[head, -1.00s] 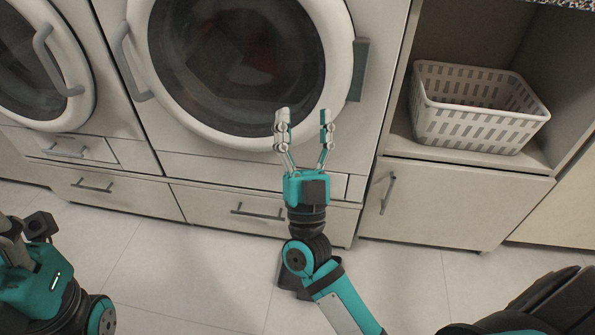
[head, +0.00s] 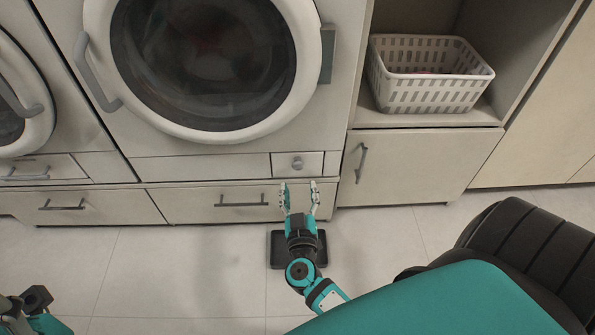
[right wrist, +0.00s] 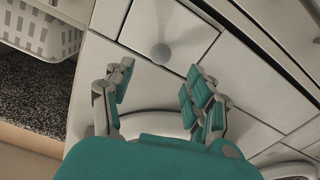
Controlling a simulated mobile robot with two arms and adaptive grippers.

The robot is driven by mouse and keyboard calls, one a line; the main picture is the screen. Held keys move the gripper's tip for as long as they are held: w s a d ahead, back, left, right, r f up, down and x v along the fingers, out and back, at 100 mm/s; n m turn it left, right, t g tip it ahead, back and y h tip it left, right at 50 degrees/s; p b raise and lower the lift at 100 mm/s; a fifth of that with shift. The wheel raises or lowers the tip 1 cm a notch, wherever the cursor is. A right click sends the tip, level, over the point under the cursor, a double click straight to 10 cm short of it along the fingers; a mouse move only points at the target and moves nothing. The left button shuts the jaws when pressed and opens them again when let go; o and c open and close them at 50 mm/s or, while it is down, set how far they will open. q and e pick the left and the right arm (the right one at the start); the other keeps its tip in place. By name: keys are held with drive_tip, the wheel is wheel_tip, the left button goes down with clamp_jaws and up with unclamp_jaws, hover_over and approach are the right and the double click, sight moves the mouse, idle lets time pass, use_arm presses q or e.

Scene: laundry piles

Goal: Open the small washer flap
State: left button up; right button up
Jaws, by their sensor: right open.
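The small washer flap (head: 312,163) is a square white panel at the washer's lower right, below the round door. It sits closed, flush with the front. My right gripper (head: 300,186) is open and empty, just below the flap in the head view and apart from the knob. Part of my left arm shows at the lower left edge; its fingers are not visible.
The washer's large round door (head: 203,133) is closed above. A drawer with a bar handle (head: 241,204) lies under the flap. A cabinet door (head: 420,167) is to the right, below a white basket (head: 428,96) on a shelf.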

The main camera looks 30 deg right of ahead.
sight(298, 167)
drive_tip(key=b+x, duration=0.2)
drive_tip(key=x, duration=0.6)
drive_tip(key=shift+a, duration=0.1)
drive_tip(key=shift+c, duration=0.2)
clamp_jaws()
